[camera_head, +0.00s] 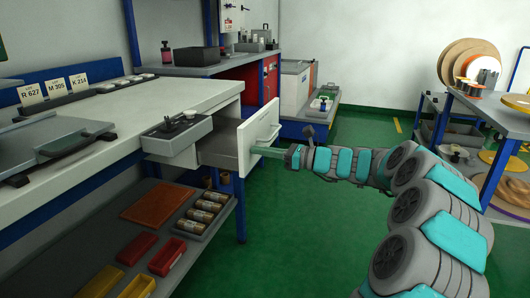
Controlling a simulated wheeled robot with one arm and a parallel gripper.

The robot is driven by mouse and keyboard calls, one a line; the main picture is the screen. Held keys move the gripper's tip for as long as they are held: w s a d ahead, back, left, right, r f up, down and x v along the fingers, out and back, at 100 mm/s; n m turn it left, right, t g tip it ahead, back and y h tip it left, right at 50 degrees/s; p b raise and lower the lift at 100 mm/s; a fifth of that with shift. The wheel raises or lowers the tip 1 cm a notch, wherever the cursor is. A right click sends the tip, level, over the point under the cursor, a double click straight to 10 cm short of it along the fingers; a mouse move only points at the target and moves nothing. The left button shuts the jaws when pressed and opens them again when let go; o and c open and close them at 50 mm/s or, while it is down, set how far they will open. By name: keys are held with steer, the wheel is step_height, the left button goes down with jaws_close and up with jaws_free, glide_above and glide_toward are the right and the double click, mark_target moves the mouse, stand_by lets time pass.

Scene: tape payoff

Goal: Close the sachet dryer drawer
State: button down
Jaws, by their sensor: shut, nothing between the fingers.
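The drawer (258,128) sits under the right end of the white worktop and stands pulled out. Its pale front panel is well clear of the bench, and its grey inside shows behind the panel. I cannot read a label on it. My gripper (257,151) is shut and empty, at the outer right face of the drawer front. Its tips overlap the panel in the picture, and I cannot tell whether they touch it. My arm reaches in from the right.
A grey tray unit (178,136) with small items juts from the bench left of the drawer. A lower shelf (110,237) holds bins and several rolls. A blue-framed table (485,112) with reels stands at the right. Green floor (290,230) is clear between.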

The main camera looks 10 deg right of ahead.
steer(key=p+x, duration=0.5)
steer(key=x, duration=0.8)
steer(key=shift+w+a+r, duration=0.1)
steer(key=shift+w+a, duration=0.05)
steer(key=shift+a, duration=0.2)
steer(key=shift+w+a, duration=0.15)
steer(key=shift+r, duration=0.1)
